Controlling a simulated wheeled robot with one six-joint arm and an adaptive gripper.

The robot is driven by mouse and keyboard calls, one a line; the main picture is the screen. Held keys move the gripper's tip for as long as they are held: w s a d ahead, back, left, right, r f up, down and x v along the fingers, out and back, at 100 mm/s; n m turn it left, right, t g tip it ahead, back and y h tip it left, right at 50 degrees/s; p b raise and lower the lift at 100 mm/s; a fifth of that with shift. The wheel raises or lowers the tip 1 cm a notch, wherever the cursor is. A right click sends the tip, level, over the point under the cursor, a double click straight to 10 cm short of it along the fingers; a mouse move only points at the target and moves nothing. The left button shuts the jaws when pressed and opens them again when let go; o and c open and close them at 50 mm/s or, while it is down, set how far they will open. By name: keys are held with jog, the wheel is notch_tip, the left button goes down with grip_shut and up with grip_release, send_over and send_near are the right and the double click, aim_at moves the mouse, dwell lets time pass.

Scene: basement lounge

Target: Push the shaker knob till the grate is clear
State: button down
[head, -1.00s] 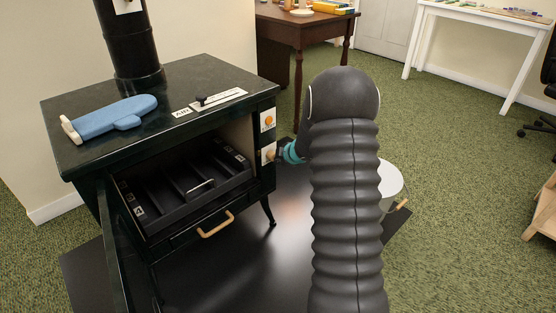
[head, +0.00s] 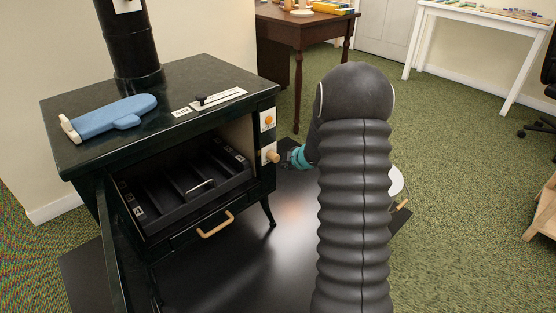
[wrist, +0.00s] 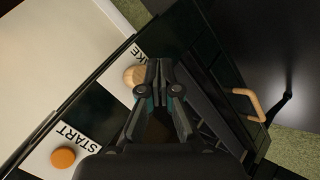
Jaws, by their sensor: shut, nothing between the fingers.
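The wooden shaker knob (head: 271,157) sticks out from a white plate on the stove's right front post. It also shows in the wrist view (wrist: 134,75), beside my fingertips and partly covering the plate's lettering. My gripper (head: 284,155) is shut and empty, just right of the knob with a small gap in the head view. Its closed fingers fill the middle of the wrist view (wrist: 160,66). The grate (head: 178,188) is a dark slatted bed in the open firebox with a light metal handle in front. Its slats look dark, and fine ash cannot be made out.
An orange button (head: 268,120) sits above the knob; its plate reads START in the wrist view. A blue mitt-like item (head: 112,118) lies on the stove top (head: 160,92). The stove door (head: 118,245) hangs open at left. A drawer handle (head: 216,226) projects below the firebox.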

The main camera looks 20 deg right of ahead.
jog(key=shift+s+d, duration=0.25)
jog(key=shift+s, duration=0.4)
jog(key=shift+s+d, duration=0.2)
jog(key=shift+s, duration=0.45)
jog(key=shift+s+d, duration=0.25)
jog(key=shift+s, duration=0.4)
jog(key=shift+b, duration=0.3)
